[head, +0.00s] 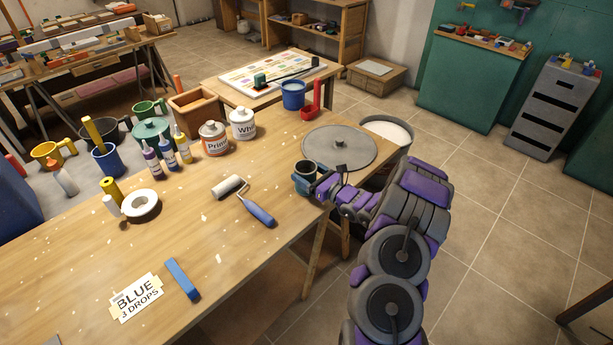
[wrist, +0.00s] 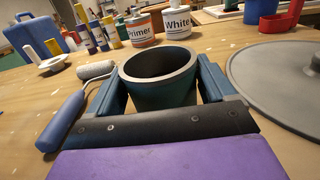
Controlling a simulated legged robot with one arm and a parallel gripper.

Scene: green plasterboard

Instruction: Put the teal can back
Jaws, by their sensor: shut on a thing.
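The teal can (head: 303,183) is an open-topped, tapered can with a grey rim, near the right edge of the wooden table. My gripper (head: 311,184) is shut on it from the right side. In the wrist view the teal can (wrist: 160,92) stands upright between the two blue fingers of my gripper (wrist: 163,88). Its inside looks dark and its base is hidden by the gripper. I cannot tell whether it touches the table. Another teal-green pot (head: 152,132) stands among the cans at the back left.
A paint roller (head: 245,199) lies left of the held can. A round grey lid (head: 340,148) lies behind it, beside a bucket (head: 388,130). Primer (head: 214,139) and White (head: 243,124) tins stand at the back. A card reading BLUE 3 DROPS (head: 137,298) lies in front.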

